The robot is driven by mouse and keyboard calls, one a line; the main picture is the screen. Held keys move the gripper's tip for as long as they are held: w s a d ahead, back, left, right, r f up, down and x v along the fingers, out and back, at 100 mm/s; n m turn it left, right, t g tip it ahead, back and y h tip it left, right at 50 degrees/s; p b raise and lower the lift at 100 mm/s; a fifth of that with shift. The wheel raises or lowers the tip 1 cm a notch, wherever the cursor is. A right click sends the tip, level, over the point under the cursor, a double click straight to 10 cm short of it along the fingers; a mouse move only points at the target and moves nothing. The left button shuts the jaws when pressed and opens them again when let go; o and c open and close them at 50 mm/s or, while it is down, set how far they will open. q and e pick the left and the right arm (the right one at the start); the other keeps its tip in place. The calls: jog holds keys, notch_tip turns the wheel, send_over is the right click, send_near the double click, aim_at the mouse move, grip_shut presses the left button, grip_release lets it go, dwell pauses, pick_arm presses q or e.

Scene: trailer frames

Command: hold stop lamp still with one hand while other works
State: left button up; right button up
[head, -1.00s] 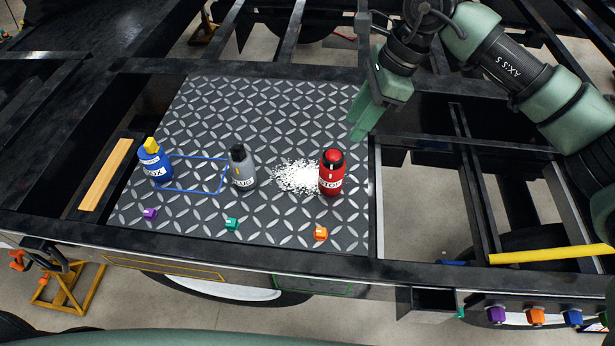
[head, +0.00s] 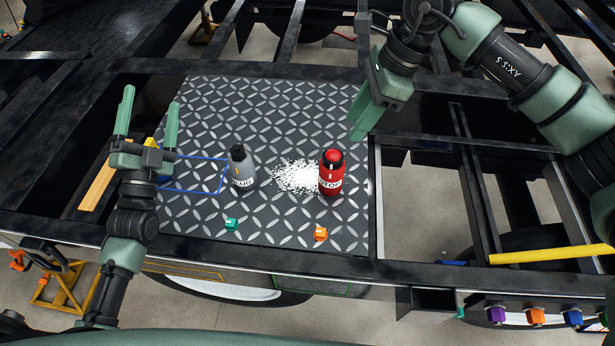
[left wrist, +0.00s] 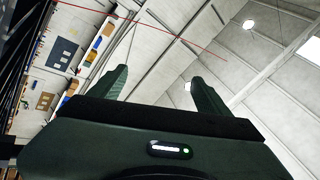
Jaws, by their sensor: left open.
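The stop lamp (head: 331,174) is a red, bottle-shaped unit with a white label. It stands upright on the right part of the diamond-tread plate (head: 270,110), apart from both grippers. My left gripper (head: 149,100) is open and empty over the plate's left edge, fingers pointing away from me. Its spread fingers also show in the left wrist view (left wrist: 158,76), against the ceiling. My right gripper (head: 362,122) hangs above the plate's right edge, behind and right of the lamp. Its fingers overlap in view, so its opening is unclear.
A grey bottle (head: 242,168) and a pile of white bits (head: 296,176) are left of the lamp. A teal block (head: 231,224) and an orange block (head: 320,234) lie in front. My left arm mostly hides a blue bottle (head: 166,163). Open frame gaps lie right.

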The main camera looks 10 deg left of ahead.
pick_arm(q)
jog(key=d+r+n+t+h, duration=0.1)
jog(key=d+r+n+h, duration=0.3)
jog(key=d, duration=0.6)
jog(key=m+g+h, duration=0.6)
jog(key=m+g, duration=0.3)
jog(key=m, duration=2.6)
send_over(324, 183)
jog(key=v, duration=0.6)
notch_tip(324, 183, down, 14)
jog(key=f, duration=0.2)
jog(key=shift+d+f, duration=0.2)
jog(key=shift+f, duration=0.5)
jog(key=shift+g, duration=0.3)
jog(key=f, duration=0.4)
jog(key=shift+a+f, duration=0.3)
jog(key=shift+a, duration=0.05)
jog(key=shift+n, duration=0.3)
jog(key=x, duration=0.7)
jog(key=shift+w+d+r, duration=0.1)
jog(key=shift+w+d, duration=0.1)
jog(key=shift+w, duration=0.1)
